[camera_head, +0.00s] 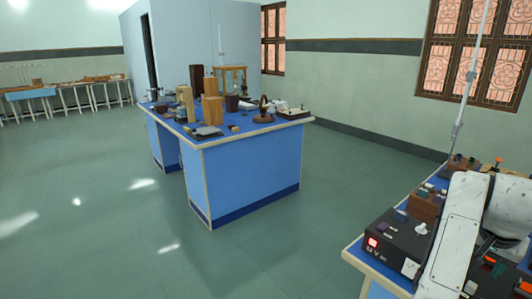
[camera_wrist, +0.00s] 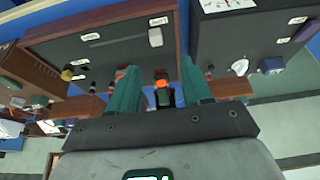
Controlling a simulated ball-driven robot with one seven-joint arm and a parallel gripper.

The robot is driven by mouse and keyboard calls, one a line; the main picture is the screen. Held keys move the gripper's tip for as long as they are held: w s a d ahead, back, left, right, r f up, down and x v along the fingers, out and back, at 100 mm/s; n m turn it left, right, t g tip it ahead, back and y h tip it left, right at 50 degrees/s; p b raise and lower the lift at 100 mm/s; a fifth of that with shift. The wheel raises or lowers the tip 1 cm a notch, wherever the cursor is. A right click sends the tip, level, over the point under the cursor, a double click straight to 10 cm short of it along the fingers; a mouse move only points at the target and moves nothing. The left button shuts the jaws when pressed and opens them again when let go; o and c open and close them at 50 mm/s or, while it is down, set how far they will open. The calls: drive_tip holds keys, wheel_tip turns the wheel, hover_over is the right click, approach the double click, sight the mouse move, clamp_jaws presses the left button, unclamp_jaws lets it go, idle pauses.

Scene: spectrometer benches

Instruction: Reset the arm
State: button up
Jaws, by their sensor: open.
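My gripper (camera_wrist: 160,78) shows in the wrist view with its two teal fingers spread apart. Black parts with orange-red tops (camera_wrist: 162,95) show between and beyond the fingers; I cannot tell what they belong to. No held thing is visible between the fingers. In the head view my arm is folded at the right edge, over the near bench (camera_head: 352,256), and the gripper's tips cannot be made out clearly there.
Under my arm stand a black box with a red lit display (camera_head: 385,243) and wooden pieces (camera_head: 425,205). A dark panel (camera_wrist: 110,45) and a black box (camera_wrist: 250,35) lie close to my fingers. A blue bench (camera_head: 245,170) with instruments stands mid-room. The green floor (camera_head: 100,210) is clear at left.

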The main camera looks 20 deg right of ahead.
drive_tip(key=s+a+f+n, duration=0.4)
drive_tip(key=a+f, duration=0.3)
drive_tip(key=f, duration=0.1)
drive_tip(key=s+a+f+n, duration=0.3)
drive_tip(key=a+f+n, duration=0.1)
drive_tip(key=a+f, duration=0.35)
drive_tip(key=s+a+f+n+y, duration=0.2)
drive_tip(key=s+a+f, duration=0.2)
drive_tip(key=s+a, duration=0.2)
drive_tip(key=s+a+f+n+y, duration=0.2)
drive_tip(key=s+a+f+n, duration=0.1)
drive_tip(key=s+a, duration=0.4)
drive_tip(key=shift+a+f+g+p, duration=0.4)
drive_tip(key=shift+a+f, duration=0.25)
drive_tip(key=shift+a, duration=0.45)
drive_tip(key=shift+s, duration=0.1)
